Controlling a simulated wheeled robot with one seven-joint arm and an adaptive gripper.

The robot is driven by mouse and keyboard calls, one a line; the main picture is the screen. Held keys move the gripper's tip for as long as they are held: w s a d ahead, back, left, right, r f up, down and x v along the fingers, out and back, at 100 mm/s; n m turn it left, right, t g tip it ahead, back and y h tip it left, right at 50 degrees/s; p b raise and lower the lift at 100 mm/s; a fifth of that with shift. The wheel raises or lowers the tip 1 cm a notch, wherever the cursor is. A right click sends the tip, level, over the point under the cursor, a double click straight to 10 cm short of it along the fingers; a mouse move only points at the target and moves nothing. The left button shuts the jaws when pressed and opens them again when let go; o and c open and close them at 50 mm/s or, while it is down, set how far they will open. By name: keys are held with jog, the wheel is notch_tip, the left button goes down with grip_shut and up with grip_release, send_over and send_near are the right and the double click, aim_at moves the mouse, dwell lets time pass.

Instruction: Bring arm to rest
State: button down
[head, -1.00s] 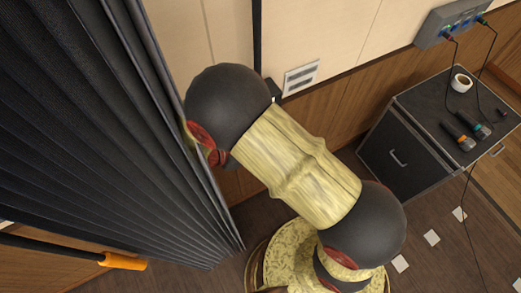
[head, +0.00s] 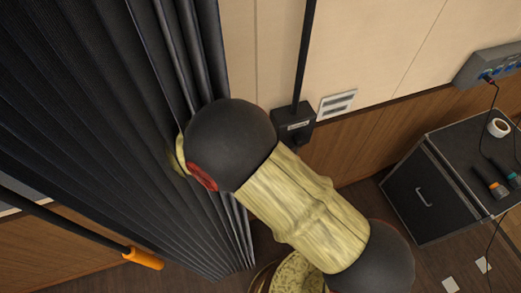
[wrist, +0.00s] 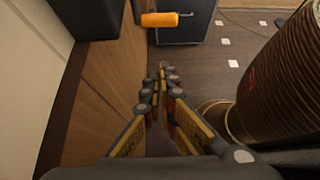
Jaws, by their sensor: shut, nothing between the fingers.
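My gripper (wrist: 160,78) shows in the wrist view with its two dark and yellow fingers close together at the tips and nothing held. It points along a wood-panelled wall, above the dark floor. In the head view my arm's yellow link and dark joints reach up and left to the black pleated curtain (head: 95,120). The gripper is hidden in the head view, on the curtain's side. An orange handle end (head: 143,258) on a black rod shows at lower left, and an orange handle (wrist: 173,19) also shows beyond the fingertips in the wrist view.
A black case (head: 425,195) stands at the right with a white tape roll (head: 499,128) and microphones (head: 491,183) on top. A socket box (head: 490,66) is on the wall above it. A black pole (head: 305,50) ends in a small wall box (head: 293,124). Dark floor with white marks is open.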

jog(key=s+d+r+m+g+y, duration=0.1)
jog(key=s+m+g+y, duration=0.25)
jog(key=s+m, duration=0.4)
jog(key=s+d+r+m+t+y+b, duration=0.2)
jog(key=d+r+m+t+y+b, duration=0.1)
jog(key=d+r+m, duration=0.4)
jog(key=s+d+r+m+t+y+b, duration=0.2)
jog(key=d+r+m, duration=0.4)
jog(key=d+r, duration=0.3)
notch_tip(320, 180, up, 5)
jog(key=shift+d+f+m+t+y+b, duration=0.15)
jog(key=shift+m+t+y+b, duration=0.35)
jog(key=shift+y, duration=0.55)
jog(key=shift+s, duration=0.15)
